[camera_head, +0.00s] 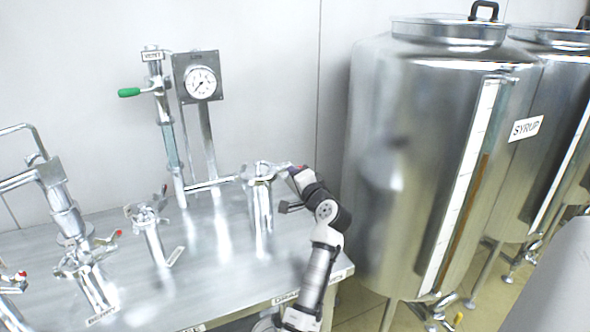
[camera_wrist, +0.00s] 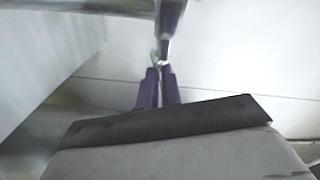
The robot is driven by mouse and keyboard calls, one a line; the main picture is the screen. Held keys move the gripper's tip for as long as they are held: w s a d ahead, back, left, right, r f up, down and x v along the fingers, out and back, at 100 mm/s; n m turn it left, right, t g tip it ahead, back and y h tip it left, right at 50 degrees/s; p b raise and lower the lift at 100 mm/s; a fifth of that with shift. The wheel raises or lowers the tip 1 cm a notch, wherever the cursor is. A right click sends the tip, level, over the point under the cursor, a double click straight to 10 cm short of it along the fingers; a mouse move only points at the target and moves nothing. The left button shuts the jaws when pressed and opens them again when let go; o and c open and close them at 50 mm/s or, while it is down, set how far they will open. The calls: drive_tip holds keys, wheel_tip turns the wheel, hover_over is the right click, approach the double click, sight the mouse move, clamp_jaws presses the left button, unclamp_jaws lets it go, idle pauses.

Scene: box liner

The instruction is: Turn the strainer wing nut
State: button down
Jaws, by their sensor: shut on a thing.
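My gripper (camera_head: 291,171) is at the clamp on top of an upright steel housing (camera_head: 261,212), at the right end of the steel bench. I take this housing to be the strainer; no label naming it is readable. In the wrist view, the dark purple fingers of my gripper (camera_wrist: 157,68) are close together at a small shiny metal piece (camera_wrist: 154,55), beside a steel rod-like part (camera_wrist: 170,18). The fingers are shut on this piece, which appears to be the wing nut. Its shape is mostly hidden by the fingers.
Similar clamped steel fittings (camera_head: 150,228) stand to the left on the bench (camera_head: 205,285). Behind are a pressure gauge (camera_head: 201,83) and a green-handled valve (camera_head: 129,92). A large steel tank (camera_head: 405,170) stands close to the right of my arm.

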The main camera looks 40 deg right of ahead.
drive_tip(key=shift+m+p, duration=0.95)
drive_tip(key=shift+m, duration=0.75)
drive_tip(key=c, duration=1.6)
unclamp_jaws()
drive_tip(key=b+v, duration=0.4)
drive_tip(key=v, duration=0.9)
drive_tip(key=shift+s, duration=0.4)
